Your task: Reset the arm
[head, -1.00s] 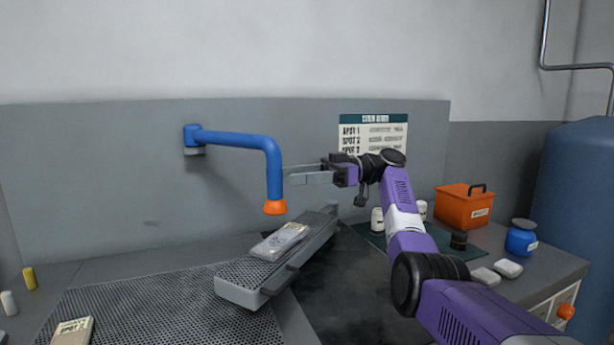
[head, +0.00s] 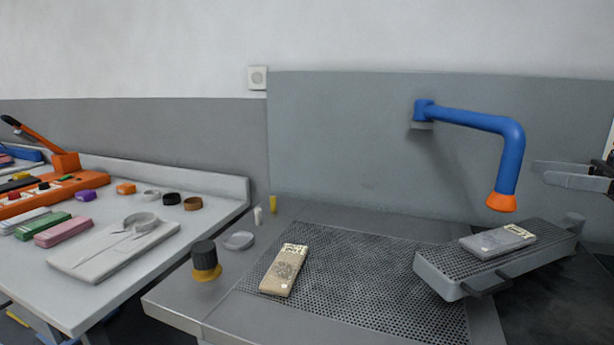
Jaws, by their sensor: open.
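My gripper (head: 562,175) shows at the right edge of the head view. Its two grey fingers point left, apart and with nothing between them. It hangs in the air just right of the orange nozzle (head: 501,202) of a blue pipe (head: 470,120) on the wall panel, and above the narrow grey perforated board (head: 440,265). Most of my arm is outside the picture.
A wrapped grey packet (head: 497,240) lies on the board. A tan packet (head: 284,270) lies on the perforated worktop (head: 370,300). A black-and-yellow brush (head: 205,260) stands near its left edge. A folded white shirt (head: 112,245) lies on the left table (head: 205,215).

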